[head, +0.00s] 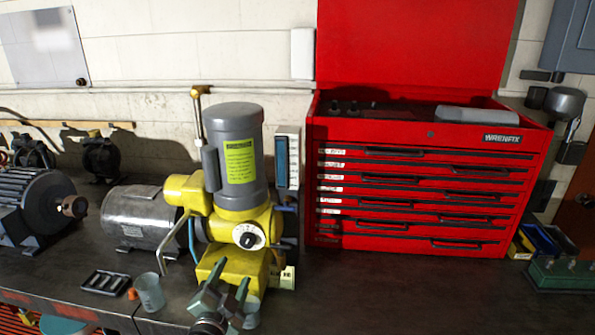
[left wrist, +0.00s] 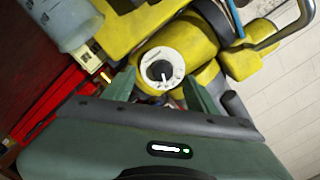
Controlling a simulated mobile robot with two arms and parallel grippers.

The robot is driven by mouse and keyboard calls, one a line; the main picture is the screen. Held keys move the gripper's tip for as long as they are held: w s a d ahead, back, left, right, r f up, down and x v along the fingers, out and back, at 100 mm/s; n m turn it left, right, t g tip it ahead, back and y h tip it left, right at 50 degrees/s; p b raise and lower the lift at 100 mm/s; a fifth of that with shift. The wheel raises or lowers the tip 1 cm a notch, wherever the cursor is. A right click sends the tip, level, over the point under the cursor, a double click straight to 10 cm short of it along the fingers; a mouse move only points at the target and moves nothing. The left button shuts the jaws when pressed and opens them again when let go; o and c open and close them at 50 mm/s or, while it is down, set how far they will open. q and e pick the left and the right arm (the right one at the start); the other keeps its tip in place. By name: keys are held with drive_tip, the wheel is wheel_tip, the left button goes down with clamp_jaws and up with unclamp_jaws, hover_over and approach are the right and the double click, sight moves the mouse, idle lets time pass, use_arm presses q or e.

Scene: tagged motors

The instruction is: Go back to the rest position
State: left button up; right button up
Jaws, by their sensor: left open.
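My left gripper (head: 225,288) is in the lower middle of the head view, low in front of the yellow and grey motor unit (head: 236,215). Its two green fingers are apart with nothing between them. In the left wrist view the open fingers (left wrist: 158,86) point at the unit's white dial (left wrist: 160,72), and the yellow housing fills much of the view. I cannot tell whether the fingers touch it. The unit stands upright and bears a yellow-green tag (head: 239,161) on its grey cylinder. My right gripper is not in view.
A silver motor (head: 138,217) and a dark finned motor (head: 45,203) stand at left. A clear cup (head: 149,292) and a small black tray (head: 105,282) are near the front edge. A red toolbox (head: 420,185) stands right; the bench (head: 400,295) before it is clear.

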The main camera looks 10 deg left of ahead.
use_arm(q)
drive_tip(key=s+a+f+n+g+y, duration=0.15)
drive_tip(key=s+f+n+g, duration=0.45)
drive_tip(key=s+f, duration=0.7)
drive_tip(key=s+d+f+n+g+h, duration=0.15)
drive_tip(key=s+g, duration=0.65)
drive_tip(key=s, duration=1.3)
wheel_tip(320, 180, down, 28)
drive_tip(key=g+b, duration=0.1)
drive_tip(key=b, duration=0.1)
drive_tip(key=s+a+f+g+b, duration=0.1)
drive_tip(key=s+a+f, duration=0.2)
drive_tip(key=s+f, duration=1.4)
drive_tip(key=shift+s+f+b, duration=0.4)
drive_tip(key=shift+f, duration=0.25)
